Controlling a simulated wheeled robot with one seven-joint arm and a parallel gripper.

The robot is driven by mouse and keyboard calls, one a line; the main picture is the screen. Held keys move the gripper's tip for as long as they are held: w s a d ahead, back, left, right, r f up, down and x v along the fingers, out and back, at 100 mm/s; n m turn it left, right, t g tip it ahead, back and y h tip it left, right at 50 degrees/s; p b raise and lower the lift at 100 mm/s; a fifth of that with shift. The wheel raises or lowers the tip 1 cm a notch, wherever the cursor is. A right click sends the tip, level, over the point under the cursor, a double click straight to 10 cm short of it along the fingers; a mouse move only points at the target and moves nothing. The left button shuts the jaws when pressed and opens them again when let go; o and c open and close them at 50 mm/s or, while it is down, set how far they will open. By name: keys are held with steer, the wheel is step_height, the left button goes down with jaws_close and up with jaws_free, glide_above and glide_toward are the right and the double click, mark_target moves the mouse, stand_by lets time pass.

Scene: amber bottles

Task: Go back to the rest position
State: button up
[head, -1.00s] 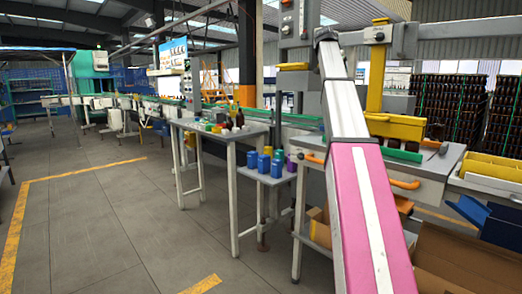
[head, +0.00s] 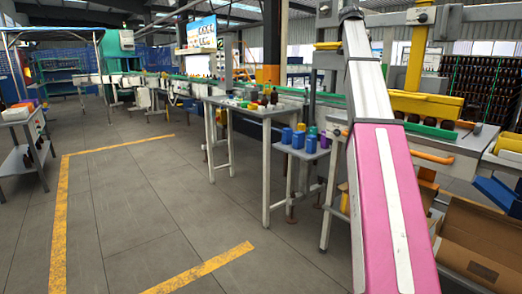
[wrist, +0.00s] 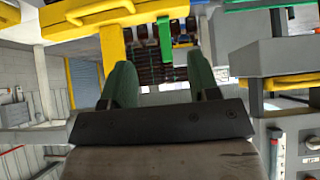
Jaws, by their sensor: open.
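My gripper (wrist: 165,88) shows in the wrist view with its two green fingers apart and nothing between them. Past the fingers are a yellow machine frame and dark stacked racks of bottles (wrist: 150,62). In the head view my pink and white arm rises in front of the machine line, and its far end hides whatever lies behind it. The gripper itself cannot be made out in the head view.
A grey table (head: 258,111) with small bottles stands left of my arm. A lower stand (head: 303,152) holds blue and purple containers. An open cardboard box (head: 485,240) and a blue bin (head: 497,193) are at right. A cart (head: 25,160) stands far left. The floor between is clear.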

steer(key=s+a+f+n+g+y, duration=0.15)
steer(key=a+f, duration=0.25)
steer(key=f, duration=1.1)
steer(key=s+a+f+n+y, duration=0.1)
steer(key=s+a+f+n, duration=0.2)
steer(key=f, duration=1.3)
steer(key=s+a+f+n+y, duration=0.15)
steer(key=a+f, duration=0.35)
steer(key=f, duration=1)
steer(key=s+a+f+n+g, duration=0.1)
steer(key=s+a+f, duration=0.2)
steer(key=s+f, duration=0.6)
steer(key=s+a+f+n+g+y, duration=0.1)
steer(key=s+a+f, duration=0.3)
steer(key=s+f, duration=0.6)
steer(key=s+a+f+n+g+y, duration=0.1)
steer(key=s+a+f, duration=0.3)
steer(key=s+f, duration=0.5)
step_height(320, 180, down, 2)
steer(key=shift+s+a+f+n, duration=0.1)
steer(key=shift+s+a+n, duration=0.1)
steer(key=shift+n, duration=0.4)
